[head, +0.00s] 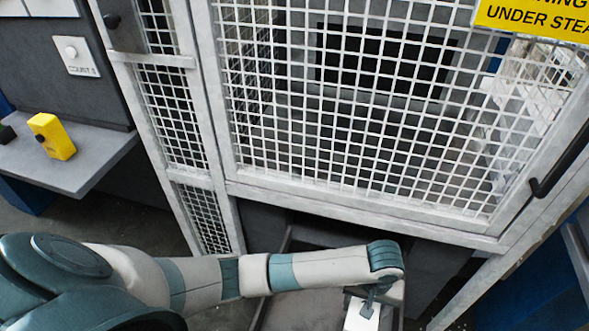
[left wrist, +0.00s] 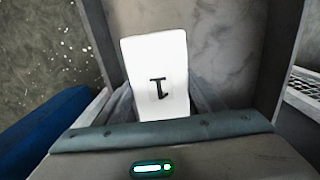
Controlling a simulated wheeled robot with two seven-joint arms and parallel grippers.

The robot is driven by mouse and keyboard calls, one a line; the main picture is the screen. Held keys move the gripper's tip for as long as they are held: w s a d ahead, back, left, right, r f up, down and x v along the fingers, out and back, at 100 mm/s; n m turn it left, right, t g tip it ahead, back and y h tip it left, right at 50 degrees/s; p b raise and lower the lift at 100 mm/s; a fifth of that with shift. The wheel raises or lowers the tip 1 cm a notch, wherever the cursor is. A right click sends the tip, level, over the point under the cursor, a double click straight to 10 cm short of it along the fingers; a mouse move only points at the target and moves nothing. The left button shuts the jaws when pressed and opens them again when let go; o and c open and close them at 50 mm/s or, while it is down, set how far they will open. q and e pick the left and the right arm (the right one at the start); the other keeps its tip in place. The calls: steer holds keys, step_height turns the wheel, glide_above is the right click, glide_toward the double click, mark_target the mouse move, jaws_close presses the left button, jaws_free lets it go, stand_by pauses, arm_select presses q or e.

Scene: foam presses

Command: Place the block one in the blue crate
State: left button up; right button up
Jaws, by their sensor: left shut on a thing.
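The block one (left wrist: 157,70) is a white block with a black 1 on its face, seen in the left wrist view between my left gripper's fingers (left wrist: 160,100). It also shows in the head view as a white piece (head: 360,317) at the lower edge, under my left gripper (head: 370,300). The gripper is shut on it, over a grey tray-like surface (head: 290,312); whether the block touches that surface I cannot tell. I cannot identify the blue crate for sure. A blue surface (left wrist: 55,130) shows at the left of the wrist view. My right gripper is not in view.
A mesh guard door (head: 350,110) in a grey frame stands just beyond my left arm. A dark handle (head: 562,160) is on its right. A grey shelf at left holds a yellow button box (head: 52,137). Blue surfaces (head: 545,270) show at lower right.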

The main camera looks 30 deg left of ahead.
arm_select(q)
steer(key=s+a+r+m, duration=0.1)
steer(key=s+a+r, duration=0.1)
steer(key=a+r, duration=0.4)
steer(key=s+a+r+m, duration=0.2)
steer(key=a+r, duration=0.4)
steer(key=a, duration=0.3)
steer(key=shift+s+a+r, duration=0.2)
steer(key=shift+s+r, duration=0.1)
steer(key=shift+r, duration=0.05)
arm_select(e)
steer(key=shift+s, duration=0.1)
